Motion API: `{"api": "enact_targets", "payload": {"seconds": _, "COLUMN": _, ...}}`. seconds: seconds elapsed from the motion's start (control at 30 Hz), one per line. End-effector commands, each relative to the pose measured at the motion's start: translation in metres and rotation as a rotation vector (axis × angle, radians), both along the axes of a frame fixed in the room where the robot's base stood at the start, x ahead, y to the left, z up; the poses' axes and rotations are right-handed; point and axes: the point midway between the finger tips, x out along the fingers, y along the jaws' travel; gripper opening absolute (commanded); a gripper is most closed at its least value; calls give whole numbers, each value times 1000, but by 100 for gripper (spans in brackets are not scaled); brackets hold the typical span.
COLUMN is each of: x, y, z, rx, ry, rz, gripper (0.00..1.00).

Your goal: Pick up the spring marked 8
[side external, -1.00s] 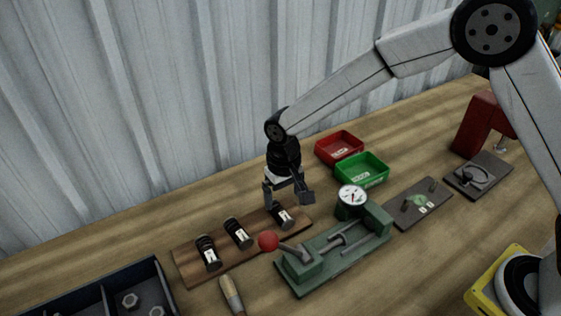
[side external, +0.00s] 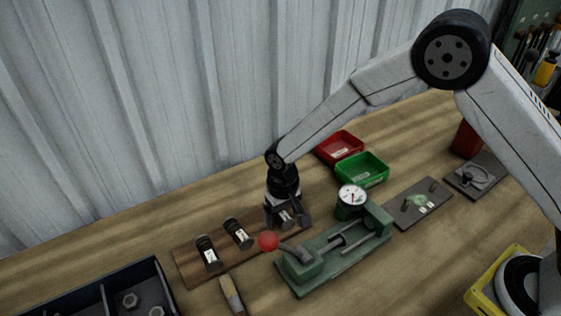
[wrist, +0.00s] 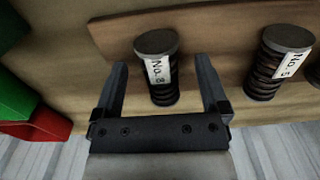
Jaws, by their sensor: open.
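The spring marked 8 (wrist: 163,92) is a dark coil with a round cap and a white tag reading "No. 8", seen in the wrist view. It sits on the wooden board (side external: 188,267) at the end nearest the green fixture. My gripper (wrist: 163,85) is open, with one finger on each side of this spring and a visible gap to each. In the side view my gripper (side external: 287,222) is low over the board and partly hides the spring (side external: 284,219).
Two other tagged springs (side external: 237,233) (side external: 208,253) stand on the board to the left. The green fixture (side external: 335,258) with a red-knobbed lever (side external: 268,241) is close to my gripper. Red (side external: 340,146) and green (side external: 361,169) bins stand behind. A wooden handle (side external: 231,295) lies in front.

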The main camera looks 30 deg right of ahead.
Motion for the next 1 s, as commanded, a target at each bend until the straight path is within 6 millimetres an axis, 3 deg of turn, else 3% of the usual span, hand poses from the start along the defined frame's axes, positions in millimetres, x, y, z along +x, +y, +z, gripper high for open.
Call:
{"api": "enact_targets", "payload": {"seconds": 0.2, "x": 0, "y": 0, "z": -10, "rx": 2, "ry": -2, "rz": 1, "gripper": 94}}
{"api": "enact_targets", "payload": {"seconds": 0.67, "x": 0, "y": 0, "z": -10, "rx": 2, "ry": -2, "rz": 0, "gripper": 94}}
{"api": "enact_targets", "payload": {"seconds": 0.93, "x": 0, "y": 0, "z": -10, "rx": 2, "ry": -2, "rz": 0, "gripper": 8}}
{"api": "enact_targets", "payload": {"seconds": 0.97, "x": 0, "y": 0, "z": -10, "rx": 2, "ry": -2, "rz": 0, "gripper": 0}}
{"api": "enact_targets", "payload": {"seconds": 1.0, "x": 0, "y": 0, "z": -10, "rx": 2, "ry": -2, "rz": 0, "gripper": 0}}
